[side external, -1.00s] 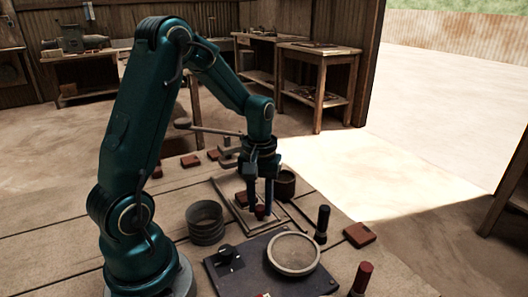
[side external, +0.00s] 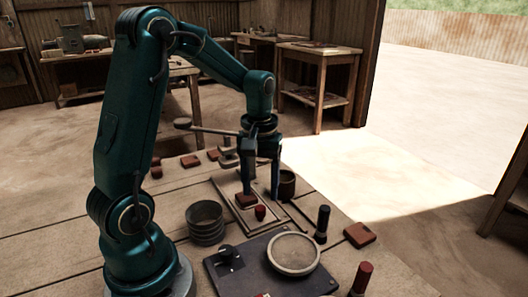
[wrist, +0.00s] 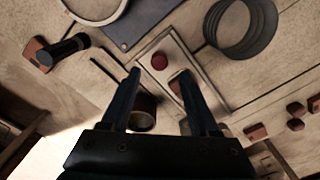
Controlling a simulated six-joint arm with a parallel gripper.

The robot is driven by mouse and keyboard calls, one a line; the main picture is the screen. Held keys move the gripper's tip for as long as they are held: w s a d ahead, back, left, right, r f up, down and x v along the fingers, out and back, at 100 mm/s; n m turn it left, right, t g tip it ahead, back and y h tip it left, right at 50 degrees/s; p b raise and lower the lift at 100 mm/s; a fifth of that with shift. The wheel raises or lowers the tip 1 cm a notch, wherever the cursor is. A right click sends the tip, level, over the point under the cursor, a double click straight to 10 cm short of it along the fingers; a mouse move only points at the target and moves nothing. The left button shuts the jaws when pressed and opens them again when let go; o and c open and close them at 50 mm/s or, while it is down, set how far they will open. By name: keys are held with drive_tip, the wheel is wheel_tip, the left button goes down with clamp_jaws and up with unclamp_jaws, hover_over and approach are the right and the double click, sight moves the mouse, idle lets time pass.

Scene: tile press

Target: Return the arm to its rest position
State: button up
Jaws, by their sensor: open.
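My gripper (side external: 261,188) is open, with its fingers pointing down above a pale rectangular tray (side external: 232,207). It also shows in the wrist view (wrist: 160,76), with nothing between its fingertips. A red-brown tile (side external: 245,201) lies in the tray below the left finger, partly hidden by it in the wrist view (wrist: 176,87). A small round red piece (side external: 260,212) stands beside the tile and also shows in the wrist view (wrist: 159,61). My arm is bent over the table.
A dark cup (side external: 287,184) stands close behind the right finger. A ribbed pot (side external: 205,222), a dark plate (side external: 225,275) with a round dish (side external: 293,254), and a black-handled stamp (side external: 322,222) stand nearer. Loose tiles (side external: 359,235) lie around.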

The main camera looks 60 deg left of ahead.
drive_tip(key=shift+r, duration=0.4)
drive_tip(key=shift+d, duration=0.1)
drive_tip(key=s+d+r+m+t, duration=0.5)
drive_tip(key=s+d+r+m, duration=0.2)
drive_tip(key=s+d+m, duration=0.2)
drive_tip(key=shift+s+d+t, duration=0.2)
drive_tip(key=shift+d+t, duration=0.1)
drive_tip(key=shift+d, duration=0.85)
